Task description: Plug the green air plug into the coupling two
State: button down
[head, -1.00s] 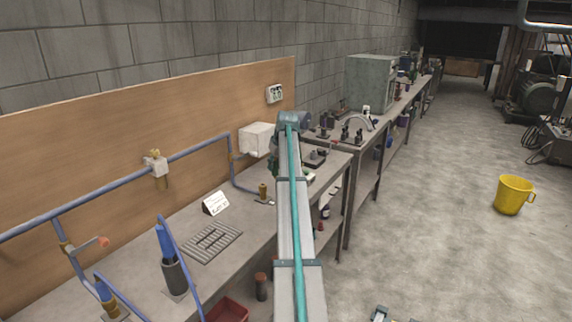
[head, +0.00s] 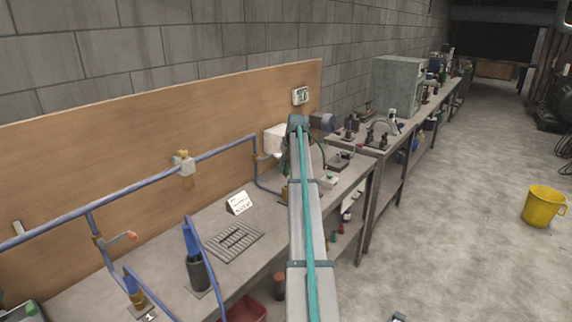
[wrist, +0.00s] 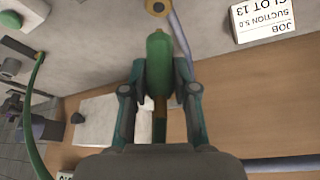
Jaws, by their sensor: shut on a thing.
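The green air plug (wrist: 158,62) is between the two fingers of my gripper (wrist: 159,92), which is shut on it in the wrist view. A brass coupling (wrist: 158,7) with a dark bore shows at the top edge of that view, apart from the plug and beyond its rounded end. In the head view a brass fitting (head: 285,194) stands on the bench, partly hidden by my arm; I cannot read a number on it. Another brass coupling (head: 134,298) stands at the lower left beside a tag marked 1. My gripper is mostly hidden behind my arm in the head view.
A green hose (wrist: 33,115) hangs at the left of the wrist view. Blue pipe (head: 220,152) runs along the wooden backboard (head: 130,140).

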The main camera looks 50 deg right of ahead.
aim_at(286, 174)
jog(key=shift+f+b, duration=0.95)
jog(key=shift+f, duration=1.55)
jog(key=shift+f, duration=0.65)
dwell(0.7)
jog(key=c, duration=0.8)
grip_release()
jog(key=v, duration=1.2)
jog(key=shift+s, duration=0.1)
